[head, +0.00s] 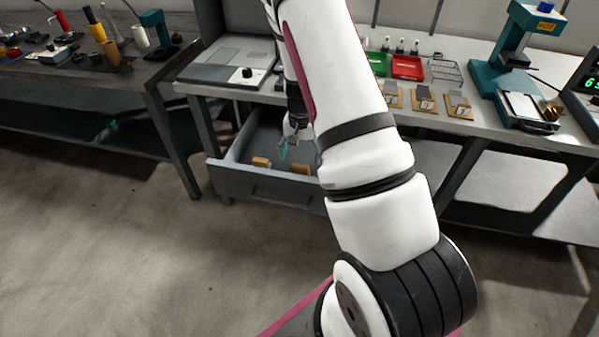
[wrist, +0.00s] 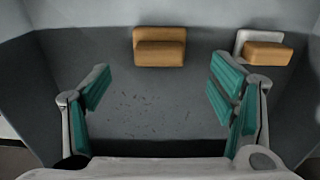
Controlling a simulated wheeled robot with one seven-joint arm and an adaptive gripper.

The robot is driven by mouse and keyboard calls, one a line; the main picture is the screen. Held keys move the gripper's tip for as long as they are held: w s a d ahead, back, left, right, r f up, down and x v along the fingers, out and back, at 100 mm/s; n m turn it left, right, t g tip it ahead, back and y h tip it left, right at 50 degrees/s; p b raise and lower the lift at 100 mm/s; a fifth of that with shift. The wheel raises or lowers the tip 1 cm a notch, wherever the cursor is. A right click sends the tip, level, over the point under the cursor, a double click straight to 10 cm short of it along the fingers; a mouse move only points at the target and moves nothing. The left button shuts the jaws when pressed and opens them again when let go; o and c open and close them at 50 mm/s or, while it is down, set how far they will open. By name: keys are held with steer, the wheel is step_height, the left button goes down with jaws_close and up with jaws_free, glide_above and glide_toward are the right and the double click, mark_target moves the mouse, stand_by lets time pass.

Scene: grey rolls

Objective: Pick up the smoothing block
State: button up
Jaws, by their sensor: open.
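Two tan blocks lie on the floor of an open grey drawer (head: 282,192). In the wrist view one block (wrist: 160,47) is tan all over with a stepped shape, near the top middle. The other block (wrist: 265,53) lies to its right and has a pale grey-white part behind its tan front. In the head view the blocks show as a left one (head: 261,161) and a right one (head: 301,169). I cannot tell which is the smoothing block. My gripper (wrist: 160,88) is open and empty, with teal finger pads apart over bare drawer floor. It also shows inside the drawer area in the head view (head: 290,148).
Drawer walls surround my gripper. A bench above holds a grey machine (head: 228,65), a red tray (head: 407,67), several small cards with tools (head: 425,102) and a teal press (head: 500,60). A dark bench (head: 75,70) with tools stands at left. The floor in front is clear.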

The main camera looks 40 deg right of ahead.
mark_target(300, 165)
steer(key=shift+s+a+f, duration=0.1)
steer(key=shift+f, duration=1.3)
steer(key=shift+s+a+f, duration=0.1)
steer(key=shift+f, duration=1.25)
steer(key=c, duration=1.4)
steer(key=shift+r, duration=0.15)
steer(key=shift+c, duration=0.2)
step_height(300, 165, up, 10)
steer(key=shift+f, duration=0.1)
